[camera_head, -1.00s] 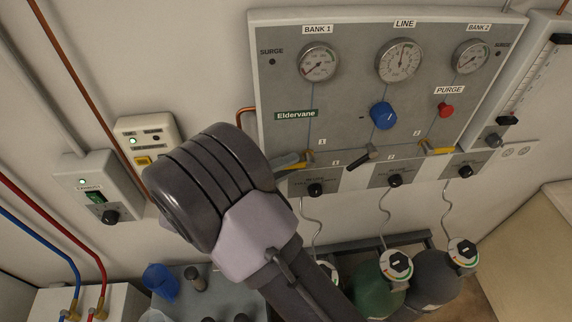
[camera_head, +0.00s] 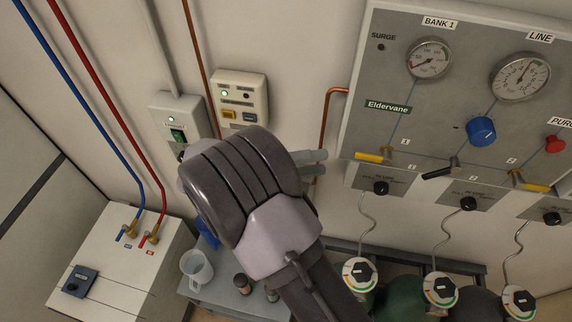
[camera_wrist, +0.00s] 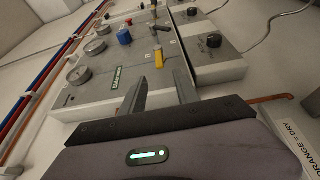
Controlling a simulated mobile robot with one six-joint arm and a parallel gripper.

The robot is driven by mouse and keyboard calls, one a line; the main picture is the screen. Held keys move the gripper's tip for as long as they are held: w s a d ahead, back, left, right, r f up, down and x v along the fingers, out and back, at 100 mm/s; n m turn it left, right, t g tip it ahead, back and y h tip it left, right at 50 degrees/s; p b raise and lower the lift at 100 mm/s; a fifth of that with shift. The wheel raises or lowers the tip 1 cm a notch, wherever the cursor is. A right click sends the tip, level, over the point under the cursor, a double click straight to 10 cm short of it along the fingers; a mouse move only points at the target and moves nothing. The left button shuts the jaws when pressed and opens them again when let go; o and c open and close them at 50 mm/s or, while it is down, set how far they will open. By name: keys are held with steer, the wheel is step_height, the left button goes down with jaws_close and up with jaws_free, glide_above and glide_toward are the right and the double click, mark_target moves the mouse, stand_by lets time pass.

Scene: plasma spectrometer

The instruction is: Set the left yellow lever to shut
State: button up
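The left yellow lever (camera_head: 374,156) is on the grey gas panel, below BANK 1 and the Eldervane label. Its handle lies about level, pointing left from its pivot on a thin line. In the wrist view a yellow lever (camera_wrist: 158,58) shows beyond the fingertips, between them. My gripper (camera_head: 322,162) is to the left of the left lever in the head view, with a gap. The wrist view shows my gripper (camera_wrist: 160,85) open, with nothing between the fingers. In the head view my wrist hides part of the gripper.
A black lever (camera_head: 440,170) and a second yellow lever (camera_head: 532,183) are to the right, with a blue knob (camera_head: 481,131) above. Black knobs are below. A copper pipe (camera_head: 328,115) runs left of the panel. Gas cylinders stand below. A switch box (camera_head: 240,95) is at left.

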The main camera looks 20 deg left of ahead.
steer(key=v, duration=0.6)
steer(key=shift+a+p, duration=0.15)
steer(key=shift+p, duration=0.15)
steer(key=w+d+f+m+g+y+b, duration=0.15)
steer(key=d+g+b, duration=0.3)
steer(key=d, duration=0.55)
steer(key=w+d+m+g+y+b, duration=0.15)
steer(key=d+g+b, duration=0.35)
steer(key=d, duration=0.5)
steer(key=s+d+f+m+t+y+b, duration=0.2)
steer(key=s+d+f+m+y+b, duration=0.2)
steer(key=s+f+y+b, duration=0.2)
steer(key=s+d+f+m+t+y+b, duration=0.3)
steer(key=s+f+m+y+b, duration=0.1)
steer(key=s+f+y+b, duration=0.2)
steer(key=s+y+b, duration=0.1)
steer(key=y+b, duration=0.1)
steer(key=b, duration=0.1)
steer(key=shift+s+d, duration=0.15)
steer(key=shift+d, duration=0.25)
